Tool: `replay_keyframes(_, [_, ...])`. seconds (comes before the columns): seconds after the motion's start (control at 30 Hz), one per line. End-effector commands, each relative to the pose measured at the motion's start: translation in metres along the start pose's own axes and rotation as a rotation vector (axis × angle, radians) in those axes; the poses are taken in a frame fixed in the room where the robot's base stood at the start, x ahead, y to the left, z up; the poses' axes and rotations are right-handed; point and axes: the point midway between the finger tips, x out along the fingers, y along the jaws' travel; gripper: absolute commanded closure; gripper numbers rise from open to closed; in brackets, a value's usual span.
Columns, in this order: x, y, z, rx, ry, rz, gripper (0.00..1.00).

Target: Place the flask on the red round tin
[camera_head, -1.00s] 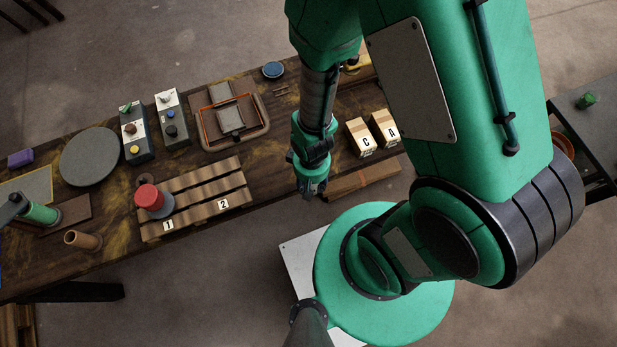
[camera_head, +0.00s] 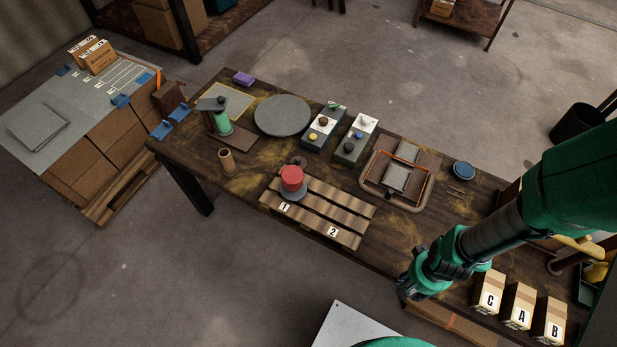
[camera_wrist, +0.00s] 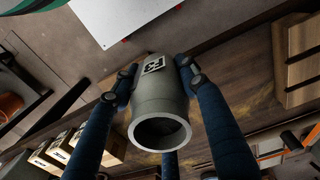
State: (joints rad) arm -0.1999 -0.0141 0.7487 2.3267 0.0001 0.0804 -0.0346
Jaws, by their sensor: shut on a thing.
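The flask (camera_wrist: 160,100) is a grey open-mouthed cylinder with a label on its side. In the wrist view it sits between the dark fingers of my gripper (camera_wrist: 160,88), which is shut on it. In the head view my gripper (camera_head: 405,290) is at the bench's front edge, right of the slatted pallet; the flask cannot be made out there. The red round tin (camera_head: 292,177) stands on a grey round base at the pallet's left end, near label 1. My gripper is well to the right of the tin and apart from it.
The slatted pallet (camera_head: 340,213) lies on the wooden bench (camera_head: 240,180). Behind it are switch boxes (camera_head: 352,140), a round grey plate (camera_head: 282,115) and a tray (camera_head: 420,202). Lettered boxes (camera_head: 518,305) stand right of my gripper. A brown cylinder (camera_head: 227,162) stands left of the pallet.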

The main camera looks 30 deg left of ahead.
Motion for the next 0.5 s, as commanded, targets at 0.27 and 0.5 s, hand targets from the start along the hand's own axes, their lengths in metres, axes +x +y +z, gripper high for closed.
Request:
replay_keyframes(0.27, [-0.010,-0.019,-0.022,-0.010,0.003,0.000,0.81])
replay_keyframes(0.5, [-0.028,-0.057,-0.053,-0.023,0.003,0.000,0.81])
